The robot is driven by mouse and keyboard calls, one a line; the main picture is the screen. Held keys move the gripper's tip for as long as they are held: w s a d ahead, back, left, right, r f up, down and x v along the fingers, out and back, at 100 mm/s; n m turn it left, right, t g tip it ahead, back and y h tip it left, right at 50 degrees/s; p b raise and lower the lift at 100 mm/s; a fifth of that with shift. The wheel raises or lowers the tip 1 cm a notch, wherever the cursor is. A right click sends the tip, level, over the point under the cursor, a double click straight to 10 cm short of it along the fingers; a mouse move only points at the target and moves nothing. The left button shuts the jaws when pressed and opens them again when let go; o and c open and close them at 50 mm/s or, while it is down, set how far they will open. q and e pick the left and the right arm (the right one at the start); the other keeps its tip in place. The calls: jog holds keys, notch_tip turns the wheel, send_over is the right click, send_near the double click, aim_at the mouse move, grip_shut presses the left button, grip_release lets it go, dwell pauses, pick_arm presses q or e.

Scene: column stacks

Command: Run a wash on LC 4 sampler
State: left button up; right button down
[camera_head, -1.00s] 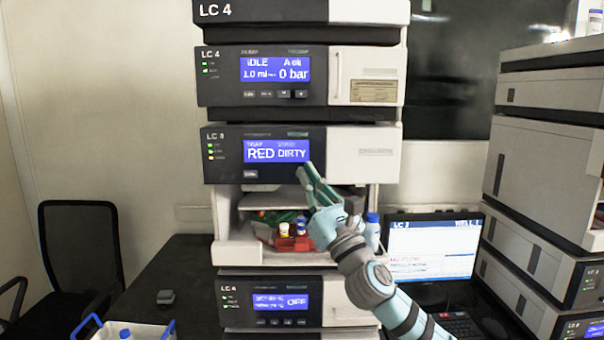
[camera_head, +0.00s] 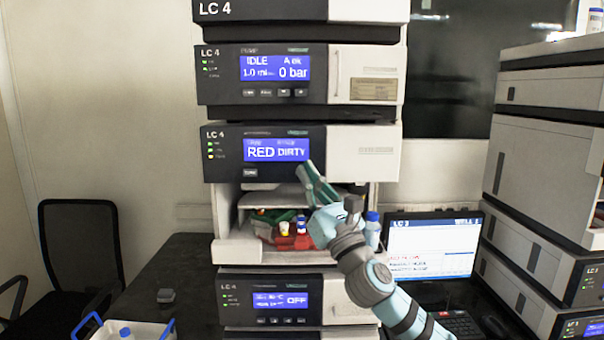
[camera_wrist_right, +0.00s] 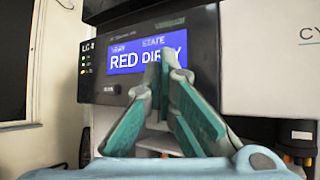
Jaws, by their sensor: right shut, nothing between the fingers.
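The LC 4 sampler (camera_head: 222,170) is the middle module of the stack. Its blue display (camera_head: 276,150) reads "RED" and "DIRTY", and one small button (camera_head: 250,173) sits below it. Vials with white and blue caps (camera_head: 284,228) stand in a red holder (camera_head: 293,241) in the open bay beneath. My right gripper (camera_head: 306,168) is shut and empty, just in front of the sampler's lower edge, right of the button. In the right wrist view its green fingertips (camera_wrist_right: 174,62) cover part of the display's right end. I cannot tell whether they touch the panel. My left gripper is not in view.
The pump module (camera_head: 222,92) above reads "IDLE" and "0 bar". A lower module (camera_head: 236,312) reads "OFF". A monitor (camera_head: 431,245) stands to the right, with another stack (camera_head: 545,165) beyond. A bin with blue handles (camera_head: 150,333) is at lower left.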

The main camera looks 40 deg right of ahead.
dwell(0.4)
jog(key=shift+w+d, duration=0.25)
jog(key=shift+w, duration=0.05)
jog(key=shift+w+d+p, duration=0.25)
jog(key=shift+w+p, duration=0.05)
dwell(0.7)
dwell(0.3)
jog(key=shift+s+a, duration=0.5)
jog(key=shift+s, duration=0.15)
jog(key=shift+a, duration=0.1)
jog(key=s+a, duration=0.1)
jog(key=s, duration=0.1)
jog(key=s+a, duration=0.2)
dwell(0.8)
